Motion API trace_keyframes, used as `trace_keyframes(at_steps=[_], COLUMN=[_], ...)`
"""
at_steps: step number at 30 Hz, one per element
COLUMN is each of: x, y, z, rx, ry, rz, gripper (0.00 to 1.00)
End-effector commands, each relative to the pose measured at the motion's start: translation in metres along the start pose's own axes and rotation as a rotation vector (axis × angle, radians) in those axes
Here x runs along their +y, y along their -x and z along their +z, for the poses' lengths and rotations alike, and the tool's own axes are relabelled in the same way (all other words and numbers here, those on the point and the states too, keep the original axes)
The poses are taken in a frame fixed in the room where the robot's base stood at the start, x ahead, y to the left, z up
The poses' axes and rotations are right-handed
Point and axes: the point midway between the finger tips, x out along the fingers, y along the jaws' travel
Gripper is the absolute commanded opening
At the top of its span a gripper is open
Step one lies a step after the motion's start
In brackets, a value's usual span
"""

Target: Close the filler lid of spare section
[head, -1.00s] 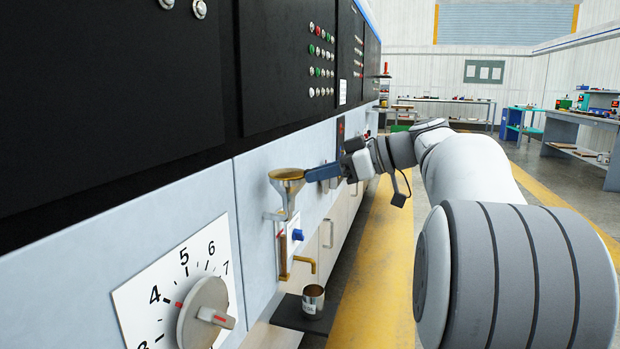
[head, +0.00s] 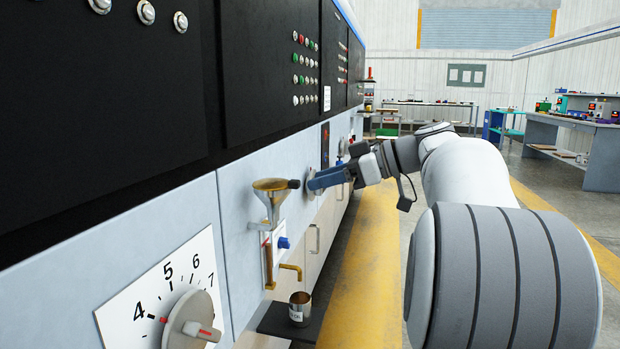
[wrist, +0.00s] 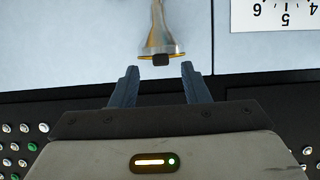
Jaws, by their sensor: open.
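A metal filler funnel (head: 271,207) with a brass-coloured top stands out from the grey machine panel. Its lid (head: 269,184) looks like a flat brass disc lying across the funnel mouth, with a dark knob (head: 293,184) at its right edge. My gripper (head: 311,186) is just right of the knob, apart from it, with blue-grey fingers. In the wrist view, the funnel (wrist: 160,32) appears upside down and the knob (wrist: 161,60) is centred just beyond the open, empty fingertips (wrist: 160,68). The lid's seating on the rim is too small to judge.
A dial (head: 190,322) with a numbered plate is on the panel at lower left. Below the funnel are a blue knob (head: 283,243), a brass spout (head: 291,269) and a metal cup (head: 300,308) on a dark shelf. The yellow-marked floor (head: 365,270) to the right is clear.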

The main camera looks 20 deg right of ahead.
Motion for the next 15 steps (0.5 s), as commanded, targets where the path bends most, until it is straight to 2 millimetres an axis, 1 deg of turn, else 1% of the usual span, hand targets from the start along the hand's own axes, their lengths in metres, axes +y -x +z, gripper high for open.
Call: trace_keyframes(at_steps=[1,3,6,9,15], x=[0.001,0.001,0.001,0.001,0.000], y=[0.011,0.021,0.031,0.036,0.037], z=[-0.002,-0.002,-0.001,0.000,0.001], rx=[0.000,0.000,0.000,-0.001,-0.001], ry=[-0.002,-0.003,-0.002,-0.001,-0.001], rz=[0.004,0.004,0.002,0.001,0.000], gripper=[0.42,0.42,0.42,0.42,0.42])
